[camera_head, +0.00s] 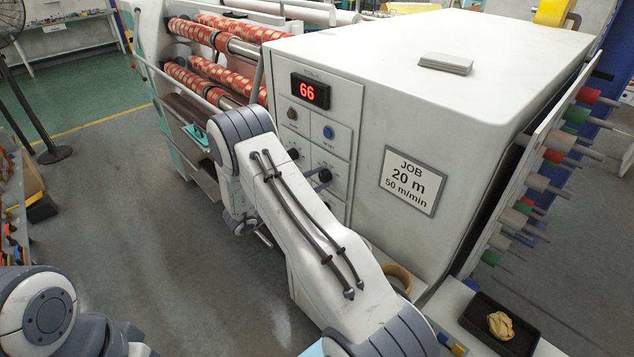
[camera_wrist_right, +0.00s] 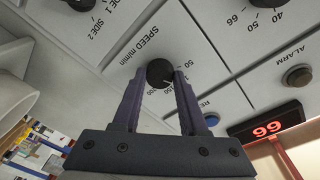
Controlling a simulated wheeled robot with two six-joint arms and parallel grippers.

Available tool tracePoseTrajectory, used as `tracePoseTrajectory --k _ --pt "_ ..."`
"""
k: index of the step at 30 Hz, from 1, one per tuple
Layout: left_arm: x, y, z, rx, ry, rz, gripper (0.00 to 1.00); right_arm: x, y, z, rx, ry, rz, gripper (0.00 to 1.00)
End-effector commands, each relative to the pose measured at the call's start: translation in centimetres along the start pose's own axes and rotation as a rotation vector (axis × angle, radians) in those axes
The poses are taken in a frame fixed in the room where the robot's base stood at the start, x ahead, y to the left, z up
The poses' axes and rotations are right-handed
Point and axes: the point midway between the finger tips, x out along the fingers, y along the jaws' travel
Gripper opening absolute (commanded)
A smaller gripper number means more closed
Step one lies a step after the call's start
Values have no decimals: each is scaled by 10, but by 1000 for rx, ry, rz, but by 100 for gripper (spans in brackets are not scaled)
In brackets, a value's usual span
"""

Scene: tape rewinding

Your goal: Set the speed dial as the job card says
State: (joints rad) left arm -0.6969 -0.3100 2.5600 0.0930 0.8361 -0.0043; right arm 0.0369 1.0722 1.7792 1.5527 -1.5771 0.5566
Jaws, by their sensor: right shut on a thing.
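The job card (camera_head: 410,180) on the white cabinet reads "JOB 20 m 50 m/min". The speed dial (camera_wrist_right: 160,73) is a black round knob labelled "SPEED m/min" in the right wrist view. My right gripper (camera_wrist_right: 159,78) has its two dark fingers on either side of the knob, shut on it. The dial's scale shows a 50 and larger numbers, partly covered by a finger. I cannot make out where its pointer stands. In the head view my right arm crosses in front of the panel and mostly hides the gripper. My left gripper is out of view.
A red display (camera_head: 310,91) reads 66. A blue reset button (camera_head: 328,132), a brown alarm button (camera_head: 292,114) and another black knob (camera_head: 293,153) sit close by on the panel. Printed red rolls (camera_head: 195,32) lie at the back left. A peg rack stands at right.

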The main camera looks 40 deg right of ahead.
Motion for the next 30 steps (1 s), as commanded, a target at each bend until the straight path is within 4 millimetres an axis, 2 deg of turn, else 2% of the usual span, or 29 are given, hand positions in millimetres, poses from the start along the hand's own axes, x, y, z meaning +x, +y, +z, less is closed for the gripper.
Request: tracePoseTrajectory --k 6,18,30 --pt "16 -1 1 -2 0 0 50 0 3 2 -164 10 -13 0" --pt "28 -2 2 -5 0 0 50 0 3 1 -459 27 -36 0" --pt "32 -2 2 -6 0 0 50 0 2 1 -593 34 -47 0"
